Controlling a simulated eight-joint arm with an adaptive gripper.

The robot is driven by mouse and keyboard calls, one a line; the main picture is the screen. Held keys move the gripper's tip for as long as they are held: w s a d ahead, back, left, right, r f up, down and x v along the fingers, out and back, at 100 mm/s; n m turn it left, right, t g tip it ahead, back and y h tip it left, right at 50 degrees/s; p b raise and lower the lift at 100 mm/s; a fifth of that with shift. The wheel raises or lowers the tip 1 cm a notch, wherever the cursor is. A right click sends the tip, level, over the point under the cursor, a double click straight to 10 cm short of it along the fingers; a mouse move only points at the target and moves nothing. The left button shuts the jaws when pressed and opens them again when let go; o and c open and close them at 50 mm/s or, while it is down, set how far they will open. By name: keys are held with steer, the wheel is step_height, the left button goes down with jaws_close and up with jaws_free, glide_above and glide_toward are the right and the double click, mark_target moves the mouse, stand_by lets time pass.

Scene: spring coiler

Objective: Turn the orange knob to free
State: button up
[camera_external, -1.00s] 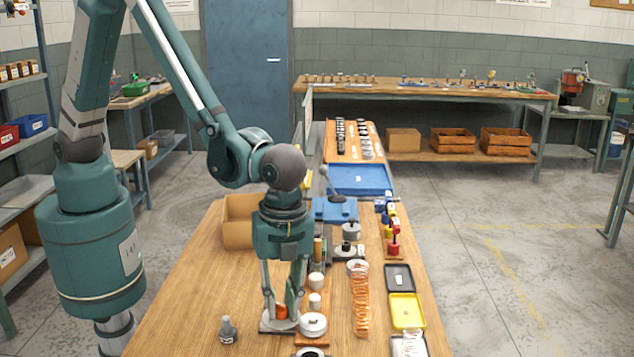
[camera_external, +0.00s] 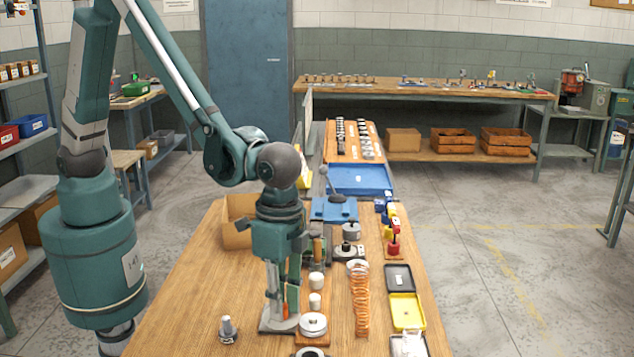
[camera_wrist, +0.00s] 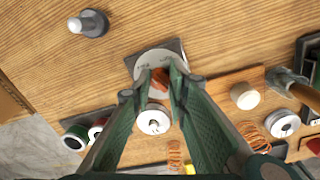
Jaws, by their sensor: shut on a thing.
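The orange knob (camera_wrist: 160,78) sits on a round grey dial on a dark square plate (camera_wrist: 183,55). In the wrist view it is between my fingertips. My gripper (camera_wrist: 162,84) is shut on the knob from above. In the external view my gripper (camera_external: 284,312) stands upright over the plate (camera_external: 268,326), and only a sliver of the orange knob shows between the fingers. Some faint marks show on the dial; I cannot read them or tell which one the knob points to.
A white roller (camera_external: 313,325) stands close to the right of the plate. An orange spring (camera_external: 361,300) lies farther right. A small grey bottle-like item (camera_external: 228,330) stands at the left front. Bare wood lies left of the plate. A cardboard box (camera_external: 238,225) stands behind.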

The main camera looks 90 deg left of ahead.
steer(key=shift+n, duration=0.6)
steer(key=o, duration=0.6)
steer(key=shift+w+a+r, duration=0.1)
steer(key=shift+a+r, duration=0.1)
steer(key=shift+r, duration=2.8)
steer(key=shift+a+r, duration=0.15)
steer(key=shift+r, duration=2.85)
steer(key=shift+o, duration=1.4)
steer(key=shift+d+f, duration=0.1)
